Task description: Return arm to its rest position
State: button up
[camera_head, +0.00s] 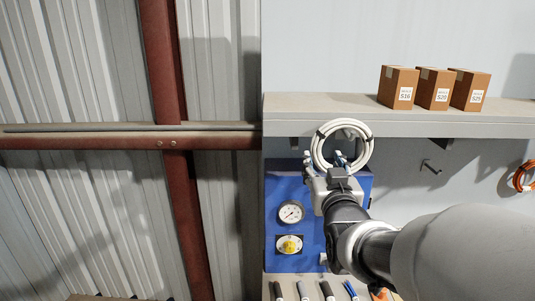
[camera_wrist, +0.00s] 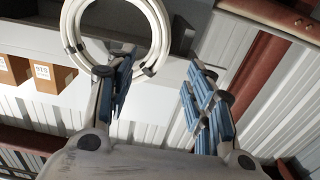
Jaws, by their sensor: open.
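My gripper (camera_head: 325,166) is in front of the blue panel, just under the shelf edge in the head view. In the wrist view my gripper (camera_wrist: 158,70) has its two blue-padded fingers spread wide apart. A white cable coil (camera_head: 368,146) with dark ties hangs upright at the shelf front, right by the fingers. What holds the coil up is hidden.
Several brown boxes, one of them here (camera_head: 398,88), stand on the shelf (camera_head: 300,112). The blue panel (camera_head: 280,190) carries a gauge (camera_head: 291,212) and a yellow knob (camera_head: 289,245). A bare hook (camera_head: 431,167) and an orange coil (camera_head: 524,177) are to the right.

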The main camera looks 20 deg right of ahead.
jog(key=s+a+f+n+g+y+b, duration=0.1)
jog(key=s+a+f+g+b, duration=0.4)
jog(key=s+f, duration=0.7)
jog(key=s+a+f+n+g+y+b, duration=0.2)
jog(key=s+a+f+g+y+b, duration=0.2)
jog(key=s+f, duration=0.9)
jog(key=s+a+g+b, duration=0.1)
jog(key=s+a+g, duration=0.2)
jog(key=a, duration=0.2)
jog(key=shift+a+g, duration=0.15)
jog(key=shift+g, duration=0.25)
